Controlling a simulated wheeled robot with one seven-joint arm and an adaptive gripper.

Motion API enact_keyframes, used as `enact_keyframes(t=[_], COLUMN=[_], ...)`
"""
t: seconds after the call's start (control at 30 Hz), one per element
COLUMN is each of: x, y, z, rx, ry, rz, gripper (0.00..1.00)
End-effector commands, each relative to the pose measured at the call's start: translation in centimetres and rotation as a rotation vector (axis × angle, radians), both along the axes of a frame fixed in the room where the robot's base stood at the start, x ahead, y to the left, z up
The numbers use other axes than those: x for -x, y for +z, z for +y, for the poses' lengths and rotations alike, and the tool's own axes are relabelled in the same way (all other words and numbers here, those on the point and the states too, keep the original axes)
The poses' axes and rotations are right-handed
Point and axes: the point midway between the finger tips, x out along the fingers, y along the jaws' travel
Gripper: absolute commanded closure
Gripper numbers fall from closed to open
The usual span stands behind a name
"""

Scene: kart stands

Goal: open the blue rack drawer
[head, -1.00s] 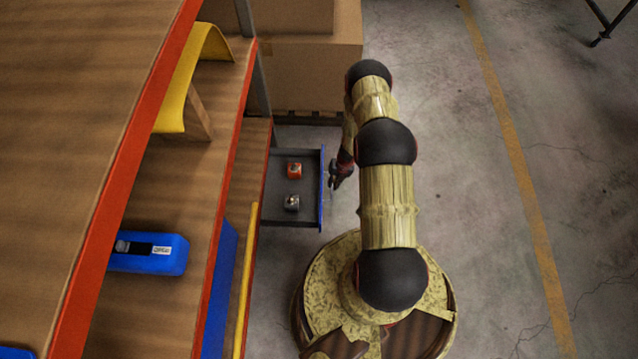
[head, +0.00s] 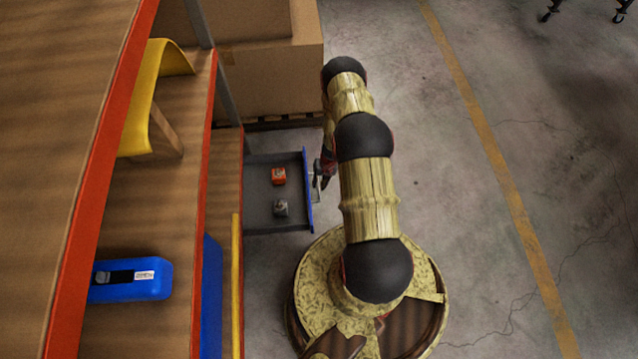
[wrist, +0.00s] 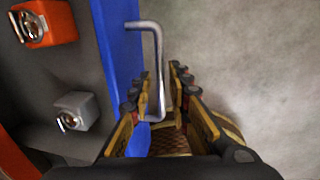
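The blue rack drawer stands pulled out of the rack, with its blue front (head: 308,190) toward the aisle and its grey tray (head: 262,205) in view. The blue front (wrist: 121,70) also shows in the wrist view, with a silver bent-bar handle (wrist: 152,50) on it. My gripper (head: 325,172) is just outside the front, at the handle. In the wrist view, my gripper (wrist: 163,88) has its fingers apart on either side of the handle's bar. Contact is unclear.
An orange box (head: 278,176) and a grey box (head: 281,208) lie in the drawer. The wooden rack (head: 150,225) with orange edges fills the left. Cardboard boxes (head: 270,75) stand behind the drawer.

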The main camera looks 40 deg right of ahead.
Motion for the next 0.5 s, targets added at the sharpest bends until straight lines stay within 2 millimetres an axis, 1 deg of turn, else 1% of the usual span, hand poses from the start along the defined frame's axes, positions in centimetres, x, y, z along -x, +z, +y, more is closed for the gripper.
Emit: enact_keyframes(t=[0.03, 0.1, 0.37, 0.5], x=[-0.02, -0.03, -0.06, -0.07], y=[0.02, 0.03, 0.09, 0.80], z=[-0.01, -0.01, -0.01, -0.19], rx=[0.000, 0.000, 0.001, 0.001], ry=[0.000, 0.000, 0.000, 0.001], rz=[0.000, 0.000, -0.001, -0.002], gripper=[0.77, 0.73, 0.73, 0.73])
